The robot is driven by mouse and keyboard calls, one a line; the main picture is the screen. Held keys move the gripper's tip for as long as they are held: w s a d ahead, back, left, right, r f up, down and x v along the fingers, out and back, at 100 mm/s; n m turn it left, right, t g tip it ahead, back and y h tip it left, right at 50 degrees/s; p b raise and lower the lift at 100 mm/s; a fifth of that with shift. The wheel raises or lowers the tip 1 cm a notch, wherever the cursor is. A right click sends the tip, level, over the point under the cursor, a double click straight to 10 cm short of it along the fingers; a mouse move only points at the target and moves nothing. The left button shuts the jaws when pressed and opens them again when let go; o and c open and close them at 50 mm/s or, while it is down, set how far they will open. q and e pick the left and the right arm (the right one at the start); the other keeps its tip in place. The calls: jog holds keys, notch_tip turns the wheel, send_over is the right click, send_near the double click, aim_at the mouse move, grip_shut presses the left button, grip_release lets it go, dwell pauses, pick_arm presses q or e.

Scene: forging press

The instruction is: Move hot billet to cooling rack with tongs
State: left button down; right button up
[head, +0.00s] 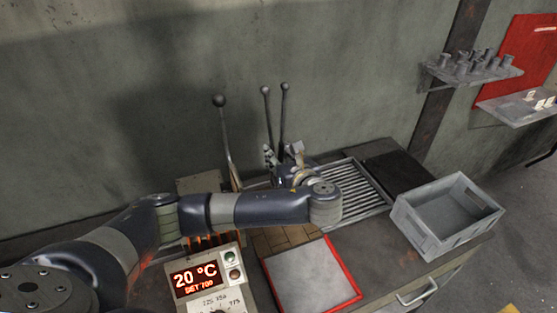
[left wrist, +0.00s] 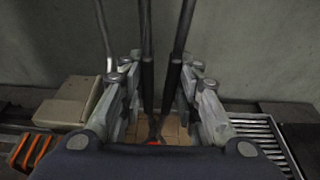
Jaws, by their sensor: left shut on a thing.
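My left gripper (head: 283,160) is shut on the tongs (head: 267,112), whose two ball-ended handles rise upright above it. In the left wrist view the gripper's fingers (left wrist: 161,82) stand on both sides of the dark tong handles (left wrist: 147,85). Below the tongs' crossing a small orange-red spot, possibly the hot billet (left wrist: 155,143), shows over the tan brick surface. I cannot tell whether the tong jaws hold it. The slatted cooling rack (head: 369,190) lies to the right of the gripper and also shows in the left wrist view (left wrist: 262,130). My right gripper is out of view.
A heater with glowing orange bars (head: 207,240) lies left, behind a control box (head: 208,281) reading 20 °C. A lever (head: 224,130) stands left of the tongs. A red-edged grey plate (head: 310,275) lies in front. A grey crate (head: 445,212) stands right of the rack.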

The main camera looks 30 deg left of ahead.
pick_arm(q)
notch_tip(320, 180, up, 7)
jog(key=shift+f, duration=0.15)
dwell(0.5)
jog(key=shift+r, duration=0.55)
jog(key=shift+w, duration=0.1)
